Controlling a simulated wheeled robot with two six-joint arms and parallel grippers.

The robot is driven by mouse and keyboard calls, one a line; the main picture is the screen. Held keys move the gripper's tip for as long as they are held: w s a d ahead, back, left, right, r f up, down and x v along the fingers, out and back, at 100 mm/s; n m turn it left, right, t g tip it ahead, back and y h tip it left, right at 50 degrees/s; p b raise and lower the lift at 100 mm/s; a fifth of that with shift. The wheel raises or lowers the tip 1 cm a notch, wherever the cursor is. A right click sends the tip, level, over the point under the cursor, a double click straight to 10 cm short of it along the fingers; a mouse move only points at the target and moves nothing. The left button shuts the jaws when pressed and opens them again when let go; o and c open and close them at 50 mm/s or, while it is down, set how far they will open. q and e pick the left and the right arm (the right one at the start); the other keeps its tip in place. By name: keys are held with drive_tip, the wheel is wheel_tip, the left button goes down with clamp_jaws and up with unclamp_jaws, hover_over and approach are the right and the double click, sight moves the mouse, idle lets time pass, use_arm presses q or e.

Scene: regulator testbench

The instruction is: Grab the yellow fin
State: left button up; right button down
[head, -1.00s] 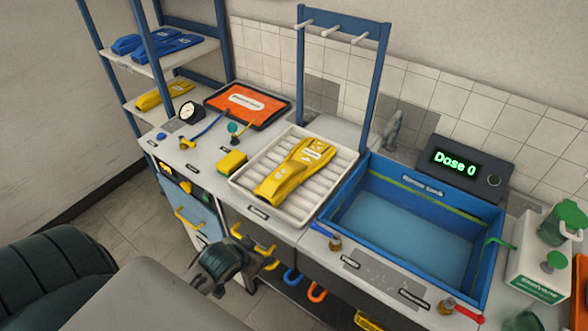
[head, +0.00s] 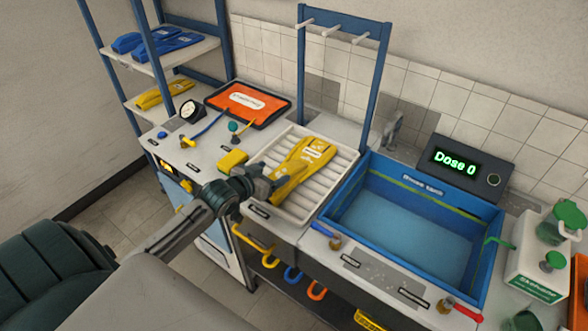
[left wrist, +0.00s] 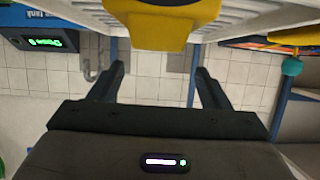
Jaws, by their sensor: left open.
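A yellow fin (head: 306,163) lies slantwise on the white ribbed tray (head: 340,187). My left gripper (head: 268,184) is over the tray's left front edge, at the near end of this fin. In the left wrist view the end of the yellow fin (left wrist: 160,28) fills the top middle, lined up with the gap between my open fingers (left wrist: 160,80). No part of the fin shows between the fingers there. A second yellow fin (head: 165,94) lies on the lower shelf at the left. My right gripper is not in view.
A small yellow block (head: 233,160) sits left of the tray. A blue rinse tank (head: 330,226) stands to its right, and a blue rack with pegs (head: 300,75) rises behind. Blue fins (head: 165,48) lie on the upper shelf.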

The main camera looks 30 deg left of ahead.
sight(288, 166)
use_arm(q)
drive_tip(key=shift+w+f, duration=0.15)
drive_tip(key=shift+w, duration=0.25)
drive_tip(key=shift+w+d+f, duration=0.1)
drive_tip(key=shift+w, duration=0.35)
drive_tip(key=p+x, duration=0.1)
drive_tip(key=x, duration=0.1)
drive_tip(key=p+x, duration=0.1)
drive_tip(key=x, duration=0.1)
drive_tip(key=shift+d, duration=0.2)
drive_tip(key=shift+w+f, duration=0.15)
drive_tip(key=shift+c, duration=0.6)
drive_tip(key=c, duration=1.2)
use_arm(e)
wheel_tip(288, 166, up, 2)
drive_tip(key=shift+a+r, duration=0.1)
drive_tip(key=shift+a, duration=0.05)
